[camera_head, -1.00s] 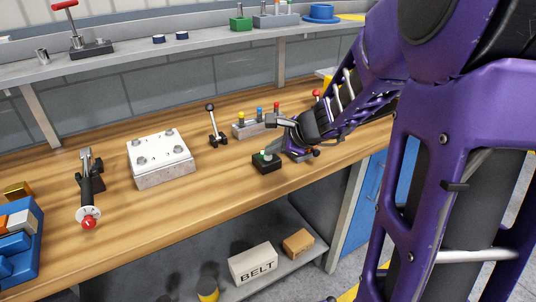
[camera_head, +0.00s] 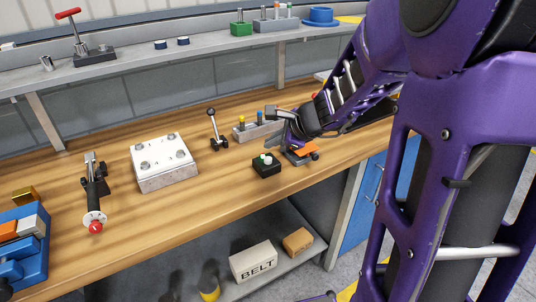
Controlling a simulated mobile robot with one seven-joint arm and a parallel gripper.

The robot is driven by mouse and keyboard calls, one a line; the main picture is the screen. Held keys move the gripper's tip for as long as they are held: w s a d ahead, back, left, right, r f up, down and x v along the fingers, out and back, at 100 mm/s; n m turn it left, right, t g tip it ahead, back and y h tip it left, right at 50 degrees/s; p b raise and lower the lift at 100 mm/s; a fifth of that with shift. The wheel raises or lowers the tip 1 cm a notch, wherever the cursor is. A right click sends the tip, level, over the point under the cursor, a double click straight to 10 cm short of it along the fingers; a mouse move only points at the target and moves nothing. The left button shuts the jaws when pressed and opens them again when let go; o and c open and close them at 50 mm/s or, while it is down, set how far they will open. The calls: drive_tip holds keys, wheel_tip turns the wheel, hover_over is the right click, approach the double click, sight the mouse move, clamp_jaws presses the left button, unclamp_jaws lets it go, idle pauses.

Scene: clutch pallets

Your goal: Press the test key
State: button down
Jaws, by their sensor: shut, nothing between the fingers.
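A small black box (camera_head: 266,166) with a green button (camera_head: 263,156) and a white button beside it sits near the front edge of the wooden bench. Which button is the test key, I cannot tell; no label is readable. My gripper (camera_head: 272,145) is shut and empty, its grey fingertips just above and behind the box. They look apart from the buttons, though the exact gap is hard to judge. Both buttons are in view.
A device with an orange part (camera_head: 304,151) stands right of the box, under my gripper. Behind is a grey block with coloured pegs (camera_head: 246,134). A lever (camera_head: 214,130), a white plate block (camera_head: 164,163) and a red-ended clamp (camera_head: 95,195) stand to the left.

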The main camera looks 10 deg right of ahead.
wheel_tip(320, 180, up, 3)
drive_tip(key=shift+r+p, duration=0.1)
drive_tip(key=shift+p, duration=0.9)
